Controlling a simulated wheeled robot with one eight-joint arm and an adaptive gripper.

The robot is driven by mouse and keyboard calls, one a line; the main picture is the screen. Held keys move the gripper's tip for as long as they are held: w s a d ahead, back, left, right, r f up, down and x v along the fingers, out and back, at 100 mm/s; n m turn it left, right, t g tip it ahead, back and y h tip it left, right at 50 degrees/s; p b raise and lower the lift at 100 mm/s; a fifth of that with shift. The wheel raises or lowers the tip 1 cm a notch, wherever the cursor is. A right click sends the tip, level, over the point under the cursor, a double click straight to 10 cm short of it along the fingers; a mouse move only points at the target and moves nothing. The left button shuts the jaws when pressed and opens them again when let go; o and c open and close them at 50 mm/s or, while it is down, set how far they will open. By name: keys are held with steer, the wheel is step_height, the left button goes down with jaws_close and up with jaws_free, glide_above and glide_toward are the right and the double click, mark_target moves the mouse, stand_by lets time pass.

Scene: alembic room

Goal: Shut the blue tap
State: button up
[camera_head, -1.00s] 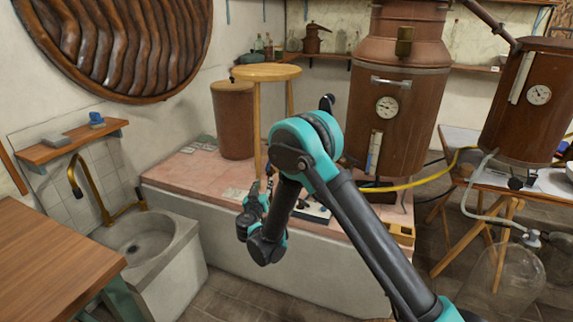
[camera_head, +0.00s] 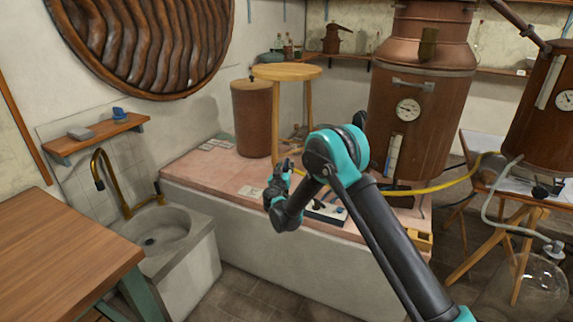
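I cannot clearly make out a blue tap. A small pale panel (camera_head: 325,212) lies near the front edge of the pink-topped platform, with a dark part and a small blue part (camera_head: 342,211) on it; they are too small to identify. A brass tap (camera_head: 112,177) with a dark handle stands at the sink on the left; no blue shows on it. My gripper (camera_head: 284,170) is in front of the platform, to the left of the panel in the picture, apparently not touching anything. Its fingers are small and dark, so their opening is unclear.
A stone sink (camera_head: 205,225) and wooden table (camera_head: 60,245) stand at the left. A wooden stool (camera_head: 287,72) and brown drum (camera_head: 251,125) stand on the platform (camera_head: 200,172). A copper still (camera_head: 425,100) rises behind my arm. A yellow hose (camera_head: 440,187) runs right. Floor shows in front.

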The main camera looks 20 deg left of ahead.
steer(key=shift+w+a, duration=0.15)
steer(key=shift+w, duration=0.55)
steer(key=shift+w+a, duration=0.1)
steer(key=shift+w, duration=0.6)
steer(key=shift+c, duration=0.2)
jaws_close()
